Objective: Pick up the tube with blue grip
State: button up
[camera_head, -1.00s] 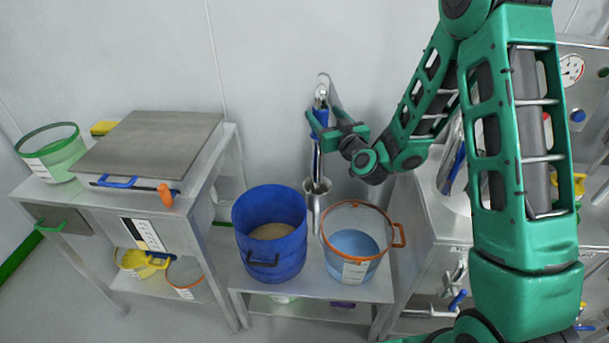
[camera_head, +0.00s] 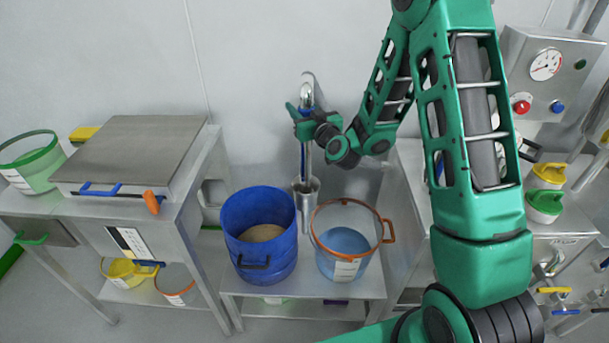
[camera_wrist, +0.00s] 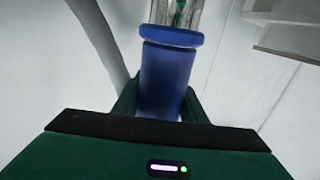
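The tube with the blue grip (camera_head: 304,158) stands upright in front of the wall, above the bench with the buckets. Its lower end meets a metal cup-like holder (camera_head: 306,186); I cannot tell whether it rests inside. My gripper (camera_head: 305,122) is at the upper part of the tube, coming from the right. In the wrist view the blue grip (camera_wrist: 165,78) sits between my two fingers (camera_wrist: 160,104), which look pressed against its sides. A clear section (camera_wrist: 178,12) shows beyond the blue collar. The fingertips are partly hidden behind the grip.
A blue bucket (camera_head: 243,213) of tan powder and a clear orange-rimmed bucket (camera_head: 321,246) stand close below on the metal bench (camera_head: 300,306). A steel-topped table (camera_head: 130,160) is at the left. A gauge panel (camera_head: 535,90) is at the right.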

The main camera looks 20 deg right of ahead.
grip_shut()
jog(key=shift+r, duration=0.1)
